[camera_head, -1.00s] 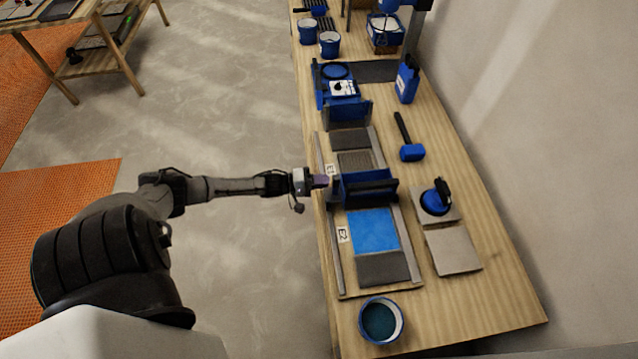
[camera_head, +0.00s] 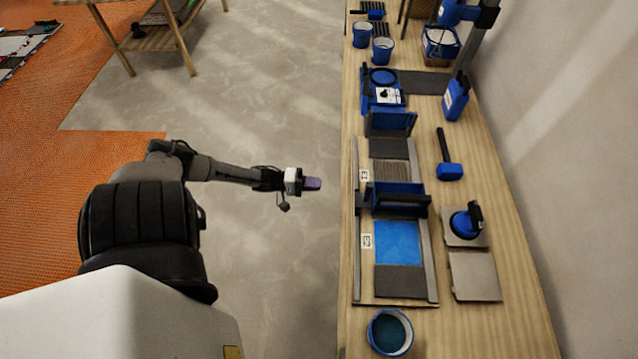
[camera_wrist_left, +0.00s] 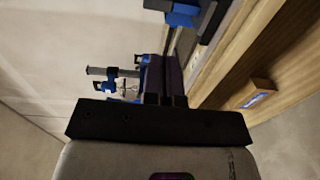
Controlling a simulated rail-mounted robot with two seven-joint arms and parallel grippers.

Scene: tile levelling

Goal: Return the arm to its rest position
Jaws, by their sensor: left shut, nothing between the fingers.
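My left arm comes in from the left in the head view and stretches out over the bare floor. Its gripper (camera_head: 312,184) is shut and empty, a short way left of the workbench (camera_head: 347,230) and apart from it. The left wrist view shows the two fingers (camera_wrist_left: 163,82) side by side and closed, with nothing between them. My right gripper is in neither view.
The workbench holds a blue screed box (camera_head: 397,198), a blue panel (camera_head: 397,242), a rubber mallet (camera_head: 449,170), a suction cup (camera_head: 465,223) on a tile, a tile (camera_head: 474,276) and a bucket (camera_head: 389,332). Open floor (camera_head: 270,270) lies between my arm and the bench.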

